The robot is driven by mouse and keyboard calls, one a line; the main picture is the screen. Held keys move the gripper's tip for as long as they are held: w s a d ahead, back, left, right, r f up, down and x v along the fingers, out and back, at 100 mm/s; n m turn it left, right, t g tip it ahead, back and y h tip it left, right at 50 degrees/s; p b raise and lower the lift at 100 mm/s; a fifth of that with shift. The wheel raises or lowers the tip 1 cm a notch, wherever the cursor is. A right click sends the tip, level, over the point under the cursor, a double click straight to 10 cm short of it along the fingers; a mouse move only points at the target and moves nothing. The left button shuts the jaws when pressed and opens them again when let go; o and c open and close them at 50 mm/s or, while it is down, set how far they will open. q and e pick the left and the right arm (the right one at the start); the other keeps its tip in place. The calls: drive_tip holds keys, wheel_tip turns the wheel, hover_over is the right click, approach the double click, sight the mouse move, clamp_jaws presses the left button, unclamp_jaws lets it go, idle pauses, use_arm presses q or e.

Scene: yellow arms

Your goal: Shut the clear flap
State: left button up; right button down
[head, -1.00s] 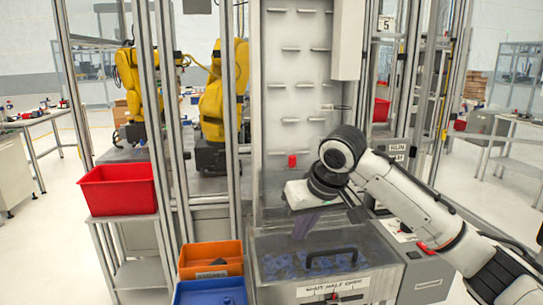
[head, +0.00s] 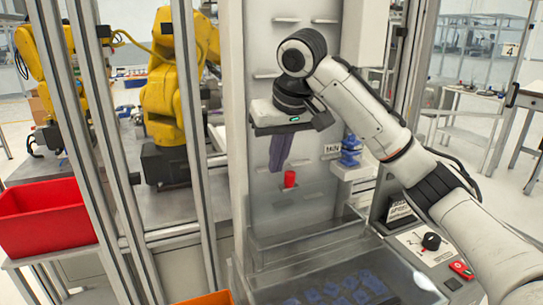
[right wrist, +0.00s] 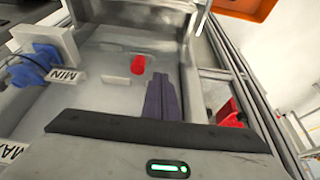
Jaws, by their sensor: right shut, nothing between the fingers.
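The clear flap (head: 323,250) is a see-through panel at the bin below the tall grey back panel (head: 310,110). Blue pieces (head: 345,288) show through it. Its front part and handle are cut off by the picture's lower edge, and I cannot tell how far open it stands. My right gripper (head: 277,165) points down in front of the back panel, above the bin and apart from the flap. Its purple-grey fingers are together and empty; they also show in the right wrist view (right wrist: 162,98). My left gripper is not in view.
A red cylinder (head: 290,179) sits on the back panel just right of my fingertips. A control box with a black knob (head: 431,241) and red switch (head: 461,270) stands right of the bin. Metal posts, a red bin (head: 45,215) and yellow arms (head: 165,80) are at left.

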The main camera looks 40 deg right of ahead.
sight(273, 192)
drive_tip(key=x, duration=0.6)
drive_tip(key=shift+w+f, duration=0.4)
drive_tip(key=shift+f, duration=0.25)
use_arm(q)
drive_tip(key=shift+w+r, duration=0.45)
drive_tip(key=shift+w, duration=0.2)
